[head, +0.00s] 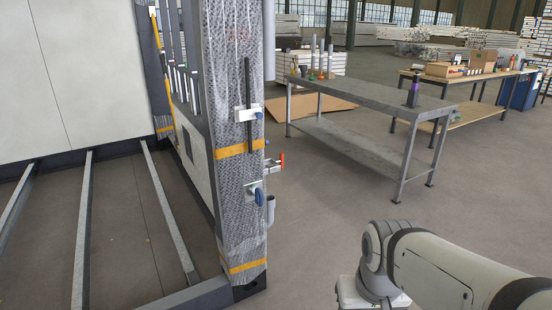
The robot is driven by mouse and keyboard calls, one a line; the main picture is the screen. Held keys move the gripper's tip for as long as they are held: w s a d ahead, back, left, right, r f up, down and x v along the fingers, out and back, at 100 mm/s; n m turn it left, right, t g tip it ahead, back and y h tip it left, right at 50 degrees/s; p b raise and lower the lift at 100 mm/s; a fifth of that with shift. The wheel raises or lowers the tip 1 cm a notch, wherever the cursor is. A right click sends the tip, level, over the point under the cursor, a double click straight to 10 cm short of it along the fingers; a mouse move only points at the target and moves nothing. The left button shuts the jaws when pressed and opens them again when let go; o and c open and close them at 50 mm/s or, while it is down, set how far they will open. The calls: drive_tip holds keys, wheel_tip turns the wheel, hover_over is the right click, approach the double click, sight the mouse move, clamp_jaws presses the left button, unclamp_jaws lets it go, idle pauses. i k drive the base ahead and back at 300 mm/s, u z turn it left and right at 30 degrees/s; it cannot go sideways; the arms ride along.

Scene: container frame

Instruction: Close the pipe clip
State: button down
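The wrapped container post (229,180) stands left of centre in the head view. A white fitting with a small blue part (249,114) sits on it beside an upright black rod (247,75). Lower down is a white fitting with a larger blue part (257,195), and between them a red-handled fitting (275,163). I cannot tell which of these is the pipe clip, or whether it is open or closed. My arm shows at the lower right, apart from the post. My gripper is not in view.
A grey metal table (375,97) stands behind to the right, with upright pipes and small items on it. A wooden-topped bench (462,76) with boxes is farther right. Floor beams (84,225) lie left of the post. The floor between post and table is clear.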

sight(276, 167)
drive_tip(key=u, duration=0.6)
drive_tip(key=i, duration=1.95)
drive_tip(key=z, duration=0.65)
drive_tip(key=k, duration=0.9)
drive_tip(key=z, duration=0.15)
drive_tip(key=i, duration=0.95)
drive_tip(key=u, duration=0.05)
